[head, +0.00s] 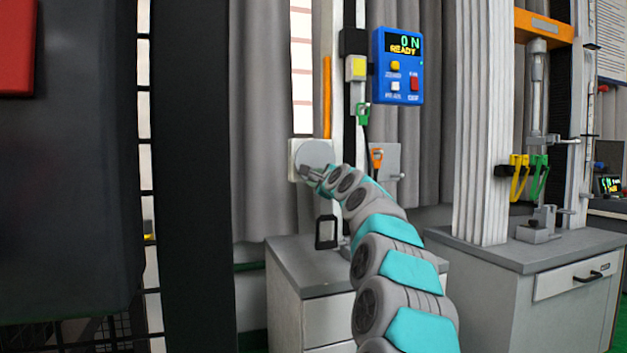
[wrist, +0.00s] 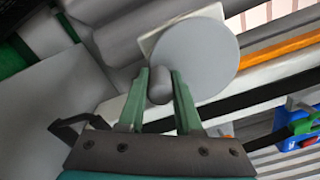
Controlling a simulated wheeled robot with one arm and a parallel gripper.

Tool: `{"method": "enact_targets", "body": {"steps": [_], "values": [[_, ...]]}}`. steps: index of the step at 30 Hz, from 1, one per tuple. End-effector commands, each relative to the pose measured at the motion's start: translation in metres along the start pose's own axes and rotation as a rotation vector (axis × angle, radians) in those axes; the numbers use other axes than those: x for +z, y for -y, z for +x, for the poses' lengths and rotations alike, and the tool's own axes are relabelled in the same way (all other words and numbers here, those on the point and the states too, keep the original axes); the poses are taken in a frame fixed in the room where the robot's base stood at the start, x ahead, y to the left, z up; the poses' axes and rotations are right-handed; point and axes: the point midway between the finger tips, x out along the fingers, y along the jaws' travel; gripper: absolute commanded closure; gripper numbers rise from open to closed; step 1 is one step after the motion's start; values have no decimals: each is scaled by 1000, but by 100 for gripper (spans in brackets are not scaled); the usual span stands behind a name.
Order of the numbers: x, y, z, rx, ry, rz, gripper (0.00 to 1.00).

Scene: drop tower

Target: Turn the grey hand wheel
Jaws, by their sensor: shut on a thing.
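The grey hand wheel (head: 315,153) is a round disc on a pale square plate, at the middle of the head view on the tower's column. In the wrist view the disc (wrist: 197,55) fills the upper middle, with a rounded grey knob (wrist: 160,86) near its lower left edge. My gripper (wrist: 160,88) has its two green fingers on either side of that knob and is shut on it. In the head view my gripper (head: 312,174) reaches the lower part of the wheel, and its fingers are small and partly hidden by my arm.
A blue control box (head: 398,66) reading "0 N READY" hangs right of the column. An orange strip (head: 327,97) runs above the wheel. A grey cabinet (head: 285,282) stands below. A dark post (head: 190,180) and a dark panel (head: 65,190) stand at left.

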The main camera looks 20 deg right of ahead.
Motion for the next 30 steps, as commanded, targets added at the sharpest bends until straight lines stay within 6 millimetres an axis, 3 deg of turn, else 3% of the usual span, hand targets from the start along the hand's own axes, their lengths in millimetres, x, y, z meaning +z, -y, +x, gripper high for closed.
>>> {"method": "enact_targets", "body": {"steps": [15,30], "values": [[-24,6,1,-1,1,-482,100],[-38,26,1,-6,2,-958,100]]}}
